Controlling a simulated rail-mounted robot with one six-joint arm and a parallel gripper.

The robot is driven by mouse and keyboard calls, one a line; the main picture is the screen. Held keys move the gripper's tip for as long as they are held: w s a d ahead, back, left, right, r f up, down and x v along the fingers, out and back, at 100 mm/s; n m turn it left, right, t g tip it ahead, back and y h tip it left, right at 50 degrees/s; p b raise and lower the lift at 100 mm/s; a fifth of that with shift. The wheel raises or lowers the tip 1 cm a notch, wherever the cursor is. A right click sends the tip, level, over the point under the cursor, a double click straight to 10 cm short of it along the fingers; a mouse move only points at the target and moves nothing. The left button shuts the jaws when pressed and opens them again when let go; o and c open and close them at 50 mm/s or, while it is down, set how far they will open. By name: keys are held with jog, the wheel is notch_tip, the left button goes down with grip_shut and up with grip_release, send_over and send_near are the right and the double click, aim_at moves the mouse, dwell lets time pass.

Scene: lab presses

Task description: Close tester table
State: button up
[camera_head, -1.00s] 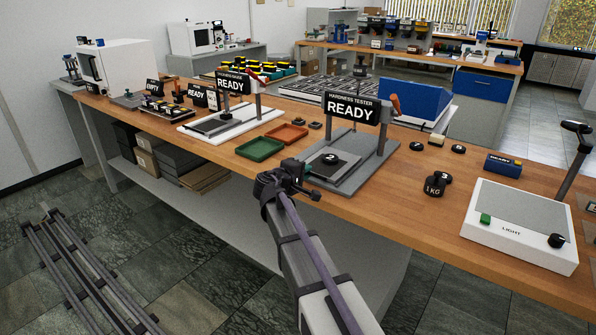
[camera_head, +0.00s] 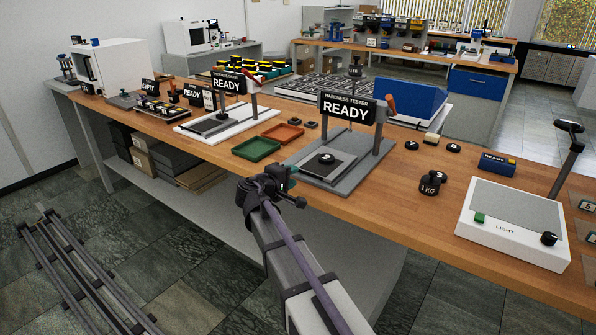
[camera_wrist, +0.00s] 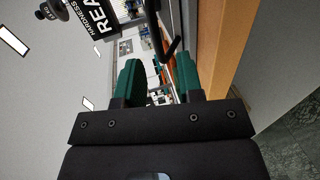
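The hardness tester (camera_head: 346,107) stands on the wooden bench under a black READY sign held by grey posts. Its flat table plate (camera_head: 310,167) lies on the grey base, toward the near side of the posts, with a round black piece (camera_head: 326,158) on it. My gripper (camera_head: 292,178) is just off the plate's near left side, by the bench's front edge. No contact with the plate is visible. In the wrist view, the green fingers of my gripper (camera_wrist: 158,78) stand apart with nothing held between them. The tester's sign (camera_wrist: 93,15) shows sideways there, beyond the fingers.
A green tray (camera_head: 256,149) and an orange tray (camera_head: 283,133) lie left of the tester. A second READY device (camera_head: 229,84) stands farther left. A 1 kg weight (camera_head: 431,183) and a light box (camera_head: 512,222) stand to the right.

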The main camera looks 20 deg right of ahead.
jog(key=v, duration=0.6)
jog(key=shift+p, duration=0.4)
jog(key=s+a+f+m+g+y, duration=0.35)
jog(key=s+f+y, duration=0.3)
jog(key=s, duration=0.45)
jog(key=s+a+f+m+g+y, duration=0.25)
jog(key=s+f+g+y, duration=0.35)
jog(key=s, duration=0.5)
notch_tip(320, 180, up, 11)
jog(key=s+p, duration=0.1)
jog(key=p, duration=1.1)
jog(key=shift+s+d+m+t, duration=0.25)
jog(key=shift+d+m+t, duration=0.1)
jog(key=shift+m, duration=0.05)
